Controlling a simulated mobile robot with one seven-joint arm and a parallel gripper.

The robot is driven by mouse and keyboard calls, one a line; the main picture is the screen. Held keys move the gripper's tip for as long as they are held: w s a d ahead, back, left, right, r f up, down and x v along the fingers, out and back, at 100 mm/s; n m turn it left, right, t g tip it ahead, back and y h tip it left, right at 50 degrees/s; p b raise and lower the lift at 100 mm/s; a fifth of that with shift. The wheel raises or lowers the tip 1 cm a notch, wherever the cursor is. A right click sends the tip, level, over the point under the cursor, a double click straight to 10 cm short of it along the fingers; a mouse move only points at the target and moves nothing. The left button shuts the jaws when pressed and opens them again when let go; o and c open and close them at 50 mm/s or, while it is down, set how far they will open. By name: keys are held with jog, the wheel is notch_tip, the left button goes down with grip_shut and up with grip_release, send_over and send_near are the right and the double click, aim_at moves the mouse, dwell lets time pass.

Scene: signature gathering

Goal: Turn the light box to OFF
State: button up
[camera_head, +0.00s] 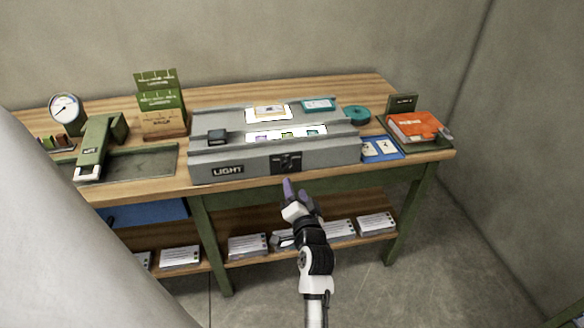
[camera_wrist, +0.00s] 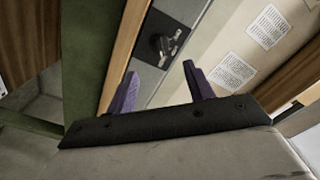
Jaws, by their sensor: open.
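The light box (camera_head: 255,172) is a long grey box with a "LIGHT" label on its front, lying on the wooden bench. Its top panel glows white under several small coloured pieces. A dark knob (camera_head: 287,162) sits on a black plate on the front face. The knob also shows in the wrist view (camera_wrist: 166,45), with its bar at a slant; its setting cannot be read. My gripper (camera_head: 299,188), with purple fingers, is in front of and slightly below the knob. In the wrist view my gripper (camera_wrist: 163,85) is open and empty, its fingers apart from the knob.
The bench (camera_head: 420,160) has a green frame and a lower shelf with several paper stacks (camera_head: 247,245). A green stapler-like press (camera_head: 97,147) and a dial gauge (camera_head: 66,108) stand left. A tray with an orange book (camera_head: 412,126) is right. Floor in front is clear.

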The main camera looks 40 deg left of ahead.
aim_at(289, 168)
jog(key=p+x, duration=0.1)
jog(key=x, duration=0.7)
jog(key=shift+w+a+p, duration=0.3)
jog(key=shift+p, duration=0.05)
jog(key=shift+c, duration=0.3)
jog(key=c, duration=0.9)
